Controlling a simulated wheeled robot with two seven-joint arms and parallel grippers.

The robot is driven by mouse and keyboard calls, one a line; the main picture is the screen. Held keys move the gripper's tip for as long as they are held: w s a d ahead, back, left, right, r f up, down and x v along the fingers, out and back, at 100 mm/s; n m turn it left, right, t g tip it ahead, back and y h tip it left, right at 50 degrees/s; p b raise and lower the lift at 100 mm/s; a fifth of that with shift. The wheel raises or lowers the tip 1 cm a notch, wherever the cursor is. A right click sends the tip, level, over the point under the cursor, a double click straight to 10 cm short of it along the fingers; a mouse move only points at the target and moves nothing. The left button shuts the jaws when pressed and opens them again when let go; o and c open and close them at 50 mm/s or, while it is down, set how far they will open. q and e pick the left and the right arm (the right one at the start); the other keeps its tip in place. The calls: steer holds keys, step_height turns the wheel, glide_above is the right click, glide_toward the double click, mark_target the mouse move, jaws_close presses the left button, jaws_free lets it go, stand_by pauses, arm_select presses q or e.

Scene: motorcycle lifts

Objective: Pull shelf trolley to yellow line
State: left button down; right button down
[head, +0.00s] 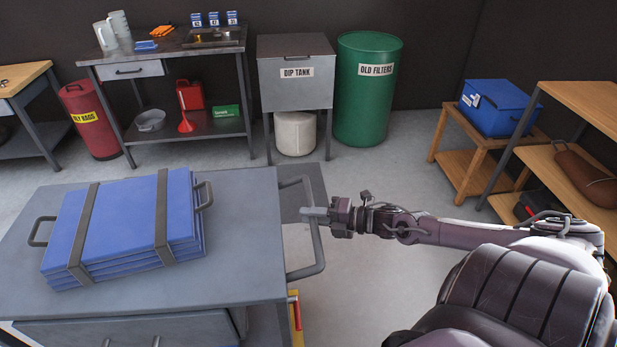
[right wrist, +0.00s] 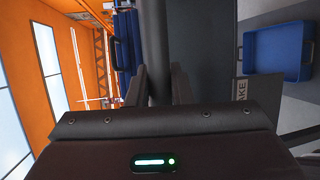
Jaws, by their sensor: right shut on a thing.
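The shelf trolley (head: 262,245) is a grey cart with a flat top, a drawer front below and a grey tubular handle (head: 307,268) on its right end. Blue panels (head: 125,220) with two dark straps lie stacked on its top. In the right wrist view the bar (right wrist: 155,40) runs between the two fingers (right wrist: 155,88). My left gripper is not in view. I cannot make out a yellow line on the floor.
A red and yellow part (head: 296,318) shows below the trolley's right end. A dip tank (head: 296,85) and a green drum (head: 367,105) stand behind. Wooden shelving (head: 585,105) stands at the right. Grey floor (head: 385,185) is open between them.

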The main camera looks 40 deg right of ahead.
steer(key=shift+d, duration=0.15)
steer(key=c, duration=1.5)
jaws_free()
steer(key=shift+s+d, duration=0.1)
steer(key=shift+o, duration=1)
steer(key=shift+s+d, duration=0.1)
steer(key=p+v, duration=0.1)
steer(key=v, duration=0.6)
steer(key=shift+s+d+p, duration=0.15)
steer(key=shift+s+p, duration=0.15)
